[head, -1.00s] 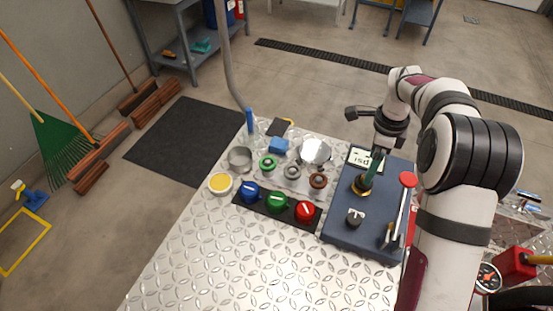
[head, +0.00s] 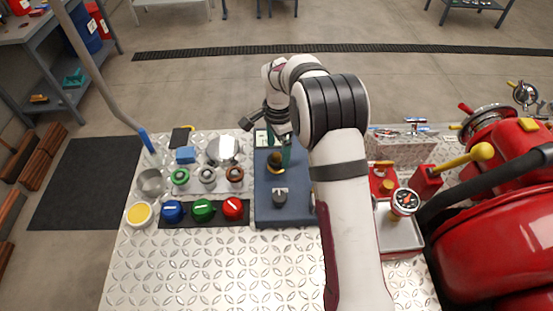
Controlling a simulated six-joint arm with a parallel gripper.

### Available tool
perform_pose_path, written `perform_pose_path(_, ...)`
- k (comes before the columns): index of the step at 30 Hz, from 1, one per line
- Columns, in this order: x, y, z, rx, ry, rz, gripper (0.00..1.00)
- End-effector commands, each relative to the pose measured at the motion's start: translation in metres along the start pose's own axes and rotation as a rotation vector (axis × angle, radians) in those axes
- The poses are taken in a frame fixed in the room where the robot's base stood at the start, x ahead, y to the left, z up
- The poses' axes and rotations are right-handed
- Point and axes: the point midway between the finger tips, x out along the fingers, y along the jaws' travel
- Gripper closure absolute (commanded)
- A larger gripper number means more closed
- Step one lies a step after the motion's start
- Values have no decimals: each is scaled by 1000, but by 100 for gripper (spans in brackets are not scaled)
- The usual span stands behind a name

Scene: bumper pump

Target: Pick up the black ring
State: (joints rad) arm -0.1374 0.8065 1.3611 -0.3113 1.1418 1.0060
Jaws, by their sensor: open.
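Three small rings sit in a row on a pale tray on the metal-plate bench: a green ring (head: 180,176), a grey ring (head: 207,175) and a dark brown ring (head: 235,174). No ring looks plainly black; the brown one is the darkest of the row. My gripper (head: 277,152) is open, with teal fingers apart, above the blue-grey panel box to the right of the rings. Its fingers are near a brass fitting (head: 275,168) on that box; whether they touch it I cannot tell. My arm hides part of the box's right side.
Blue (head: 173,211), green (head: 203,210) and red (head: 233,209) knobs stand in front of the rings. A silver bowl (head: 223,150), blue block (head: 185,155), metal cup (head: 151,182) and yellow-topped tin (head: 139,214) surround them. A black knob (head: 280,197) rises from the box. The front bench is clear.

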Motion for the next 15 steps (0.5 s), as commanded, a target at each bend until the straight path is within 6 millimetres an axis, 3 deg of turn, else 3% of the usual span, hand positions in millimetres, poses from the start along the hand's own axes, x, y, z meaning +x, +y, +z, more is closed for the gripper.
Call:
perform_pose_path(3,18,0,0,1,-1,1,7)
perform_pose_path(10,21,0,0,1,0,0,7)
perform_pose_path(15,21,0,0,1,0,0,36)
